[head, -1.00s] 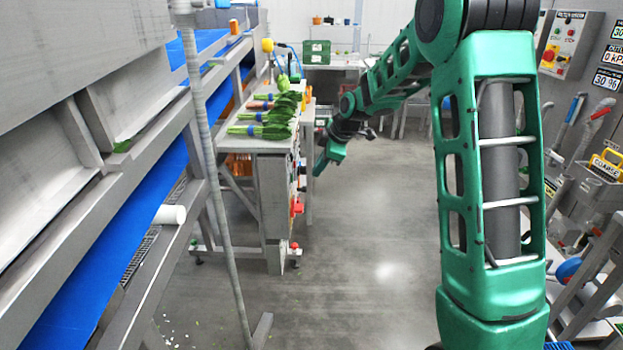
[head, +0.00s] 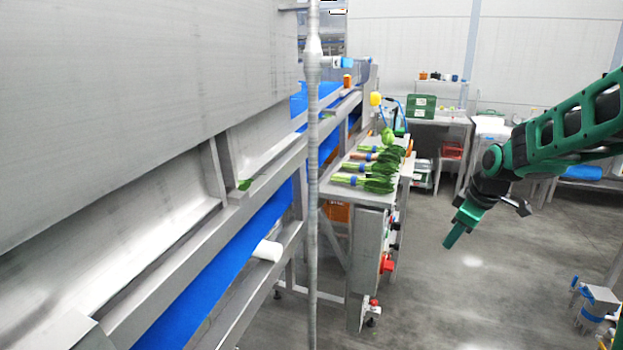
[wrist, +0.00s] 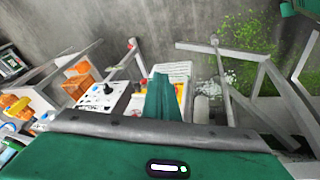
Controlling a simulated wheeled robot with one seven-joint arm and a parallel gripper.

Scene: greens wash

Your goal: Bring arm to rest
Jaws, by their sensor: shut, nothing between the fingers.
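My green gripper (head: 460,230) hangs from my bent arm at the right of the head view, above open floor. It points down and to the left, with nothing in it. In the wrist view the green fingers (wrist: 163,98) are together in the middle of the picture. My gripper is to the right of the table with the greens and appears apart from it.
Bunches of leafy greens (head: 368,183) lie on a metal table (head: 345,195). A green crate (head: 421,106) stands at the back.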

